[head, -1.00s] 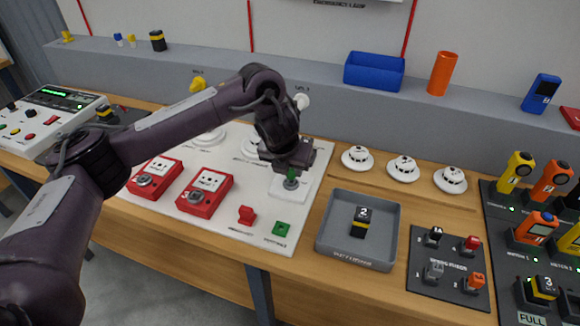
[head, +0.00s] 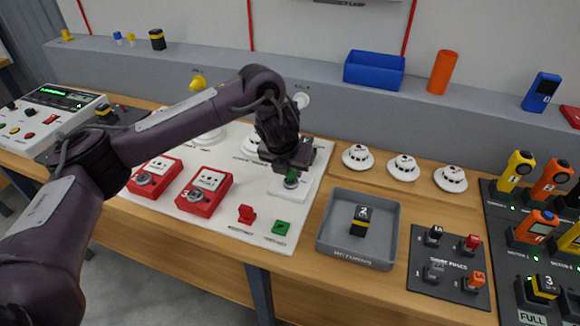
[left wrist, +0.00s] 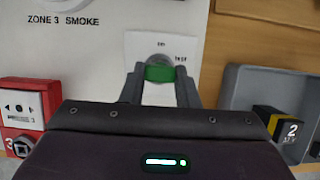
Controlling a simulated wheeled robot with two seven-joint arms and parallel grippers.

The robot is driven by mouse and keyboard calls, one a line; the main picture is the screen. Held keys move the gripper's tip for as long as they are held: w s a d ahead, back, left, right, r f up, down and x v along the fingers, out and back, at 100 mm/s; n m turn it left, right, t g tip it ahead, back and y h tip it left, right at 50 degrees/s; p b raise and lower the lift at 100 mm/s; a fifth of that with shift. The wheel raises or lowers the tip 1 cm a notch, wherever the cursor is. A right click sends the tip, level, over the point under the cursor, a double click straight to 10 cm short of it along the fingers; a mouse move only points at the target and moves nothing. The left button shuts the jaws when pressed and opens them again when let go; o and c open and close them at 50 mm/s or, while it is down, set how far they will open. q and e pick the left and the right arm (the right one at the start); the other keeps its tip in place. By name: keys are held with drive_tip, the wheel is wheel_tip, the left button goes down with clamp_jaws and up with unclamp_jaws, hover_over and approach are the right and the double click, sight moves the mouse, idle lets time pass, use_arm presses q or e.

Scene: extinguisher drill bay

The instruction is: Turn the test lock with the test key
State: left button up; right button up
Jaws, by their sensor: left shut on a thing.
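The green test key (head: 292,175) is upright at the test lock (head: 291,184), a grey round cylinder on a white plate (head: 289,196) at the right part of the white board. My left gripper (head: 288,171) is over the lock and shut on the key's green head. In the left wrist view the key (left wrist: 159,73) sits between both fingers, with the grey lock (left wrist: 159,60) just behind it. Plate markings show, one reading "TEST". The key's lower end is hidden, so its depth in the lock is unclear. My right gripper is not in view.
Red call points (head: 204,193) and a green block (head: 281,228) are on the board nearby. A grey returns tray (head: 328,243) with a black-and-yellow battery (head: 360,221) stands right of the board. Several white detectors (head: 403,167) line the back of the bench.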

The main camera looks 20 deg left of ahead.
use_arm(q)
drive_tip(key=shift+f+b, duration=0.35)
drive_tip(key=shift+f, duration=0.2)
idle(0.4)
drive_tip(key=shift+m, duration=0.3)
drive_tip(key=shift+a+m+h+b, duration=0.1)
drive_tip(key=shift+m+h+b, duration=0.4)
drive_tip(key=shift+m+b, duration=0.45)
drive_tip(key=shift+m+b, duration=0.35)
drive_tip(key=shift+b, duration=0.1)
drive_tip(key=shift+a+m+h+b, duration=0.1)
drive_tip(key=shift+m+h+b, duration=0.3)
drive_tip(key=shift+m, duration=0.3)
